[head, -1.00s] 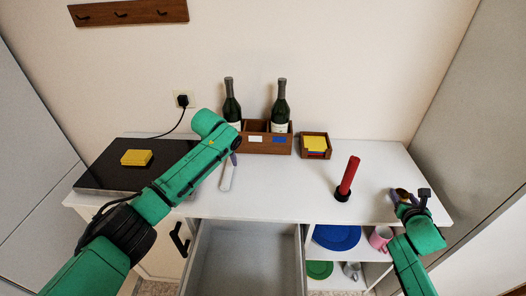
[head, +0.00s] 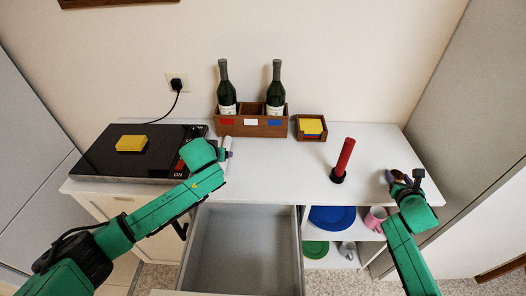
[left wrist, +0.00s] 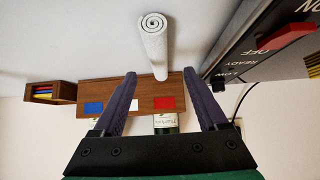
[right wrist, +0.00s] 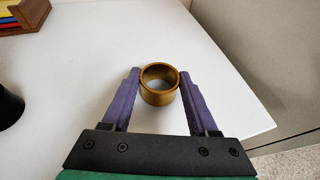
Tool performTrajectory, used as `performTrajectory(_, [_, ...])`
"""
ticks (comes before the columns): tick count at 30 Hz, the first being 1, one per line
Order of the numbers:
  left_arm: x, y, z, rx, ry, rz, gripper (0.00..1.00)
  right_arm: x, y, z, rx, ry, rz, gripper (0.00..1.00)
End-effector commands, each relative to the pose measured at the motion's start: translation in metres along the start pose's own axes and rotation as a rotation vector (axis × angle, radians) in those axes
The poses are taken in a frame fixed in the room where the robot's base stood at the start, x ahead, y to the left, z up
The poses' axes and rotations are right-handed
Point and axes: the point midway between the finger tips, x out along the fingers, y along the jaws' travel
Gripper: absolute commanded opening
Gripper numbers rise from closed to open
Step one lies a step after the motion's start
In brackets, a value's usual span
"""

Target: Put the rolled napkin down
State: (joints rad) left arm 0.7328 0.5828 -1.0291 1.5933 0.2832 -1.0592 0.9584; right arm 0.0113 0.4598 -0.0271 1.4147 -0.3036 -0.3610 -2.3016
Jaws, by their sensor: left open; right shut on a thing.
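The rolled white napkin (left wrist: 155,50) lies on the white counter beside the hob, its spiral end showing in the left wrist view. In the head view only a pale strip of the napkin (head: 227,146) shows behind my arm. My left gripper (left wrist: 160,74) is open, its fingertips apart on either side of the napkin's far end without visible grip. It also shows in the head view (head: 226,154). My right gripper (right wrist: 158,80) is shut on a gold ring (right wrist: 160,97) near the counter's right end.
A black hob (head: 95,158) with a yellow block (head: 131,143) is at left. A wooden caddy (head: 252,128) holds two bottles at the back, with a small wooden box (head: 311,136) alongside. A red post (head: 344,157) stands at right. An open drawer (head: 245,213) juts out in front.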

Motion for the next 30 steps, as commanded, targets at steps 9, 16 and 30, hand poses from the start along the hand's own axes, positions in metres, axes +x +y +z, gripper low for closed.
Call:
performTrajectory(9, [0.041,0.002,-0.002,0.001,-0.001,-0.001,0.76,0.000,0.000,-0.001,0.000,0.001,0.000,0.05])
performTrajectory(16, [0.069,0.003,-0.003,0.000,0.000,0.001,0.76,0.000,0.000,-0.001,0.000,0.001,0.000,0.05])
performTrajectory(30, [0.070,0.002,-0.002,0.000,-0.001,0.001,0.00,0.000,0.000,-0.001,0.001,0.001,0.000,0.05])
